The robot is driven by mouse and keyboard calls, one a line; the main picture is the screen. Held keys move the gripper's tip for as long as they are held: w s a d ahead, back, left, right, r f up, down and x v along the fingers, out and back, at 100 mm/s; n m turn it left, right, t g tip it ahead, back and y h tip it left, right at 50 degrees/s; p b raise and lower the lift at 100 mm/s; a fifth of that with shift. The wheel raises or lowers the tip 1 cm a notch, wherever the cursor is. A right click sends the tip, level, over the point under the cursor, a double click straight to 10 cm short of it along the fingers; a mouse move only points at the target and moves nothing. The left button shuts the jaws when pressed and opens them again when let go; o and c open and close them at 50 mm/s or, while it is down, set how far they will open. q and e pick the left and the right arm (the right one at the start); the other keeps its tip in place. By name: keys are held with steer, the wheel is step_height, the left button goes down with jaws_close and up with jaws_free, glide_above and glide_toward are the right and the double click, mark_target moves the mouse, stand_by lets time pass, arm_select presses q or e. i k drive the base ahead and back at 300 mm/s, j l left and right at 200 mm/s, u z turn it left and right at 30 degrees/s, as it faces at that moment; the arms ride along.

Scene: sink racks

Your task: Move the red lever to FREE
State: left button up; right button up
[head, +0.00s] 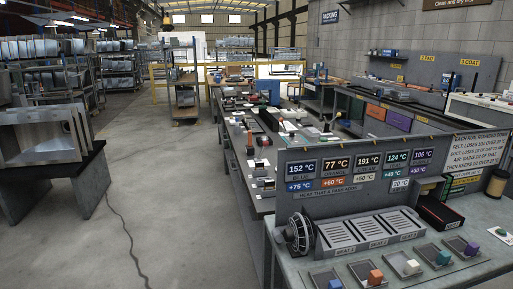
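I cannot make out a red lever or a FREE label in the head view. A dark ribbed round part (299,232) stands at the left end of a grey slotted unit (372,232) on the near right bench. Small lettering runs along the front of that unit, too small to read fully. Neither of my grippers is in view.
A display panel (352,172) with temperature readings stands behind the slotted unit. Several coloured blocks, including an orange one (375,277) and a white one (412,267), sit along the bench front.

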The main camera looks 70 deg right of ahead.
mark_target(265, 143)
steer(key=i+z, duration=1.1)
steer(key=k+j, duration=0.05)
steer(key=k, duration=0.05)
